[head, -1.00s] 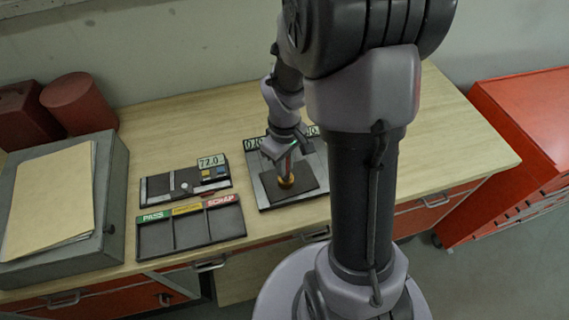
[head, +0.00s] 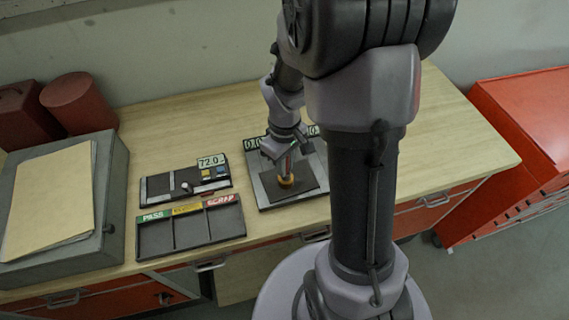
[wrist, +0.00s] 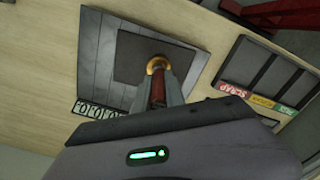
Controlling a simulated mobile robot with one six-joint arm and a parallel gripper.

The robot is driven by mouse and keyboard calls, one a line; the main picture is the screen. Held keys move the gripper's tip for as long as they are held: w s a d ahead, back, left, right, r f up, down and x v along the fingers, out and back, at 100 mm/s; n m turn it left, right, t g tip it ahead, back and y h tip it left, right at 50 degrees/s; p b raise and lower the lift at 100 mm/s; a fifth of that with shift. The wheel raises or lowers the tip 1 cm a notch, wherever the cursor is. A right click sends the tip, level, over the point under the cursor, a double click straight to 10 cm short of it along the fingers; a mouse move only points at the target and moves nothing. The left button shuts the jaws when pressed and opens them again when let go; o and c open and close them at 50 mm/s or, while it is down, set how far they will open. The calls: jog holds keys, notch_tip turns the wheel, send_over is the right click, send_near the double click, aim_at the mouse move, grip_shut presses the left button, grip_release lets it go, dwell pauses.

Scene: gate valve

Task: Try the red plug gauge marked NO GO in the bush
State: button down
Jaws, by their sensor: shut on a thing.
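My gripper (wrist: 160,95) is shut on the red plug gauge (wrist: 158,92), which shows between the fingers in the wrist view. The gauge's end points at the brass bush (wrist: 159,63). The bush stands on a dark plate on a grey fixture (wrist: 107,60). In the head view my gripper (head: 286,160) is right above the bush (head: 286,181). The gauge's tip meets the bush opening, but I cannot tell how far it is inside. The NO GO marking cannot be read.
A dark tray (head: 190,236) labelled PASS, a yellow middle label and SCRAP lies left of the fixture. Behind it is a dark holder (head: 160,188) with a 72.0 display. A grey box with folders (head: 115,190) stands far left. The bench's right side is clear.

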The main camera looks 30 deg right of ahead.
jog(key=shift+r+p, duration=2.65)
jog(key=shift+r, duration=0.6)
jog(key=shift+f, duration=0.1)
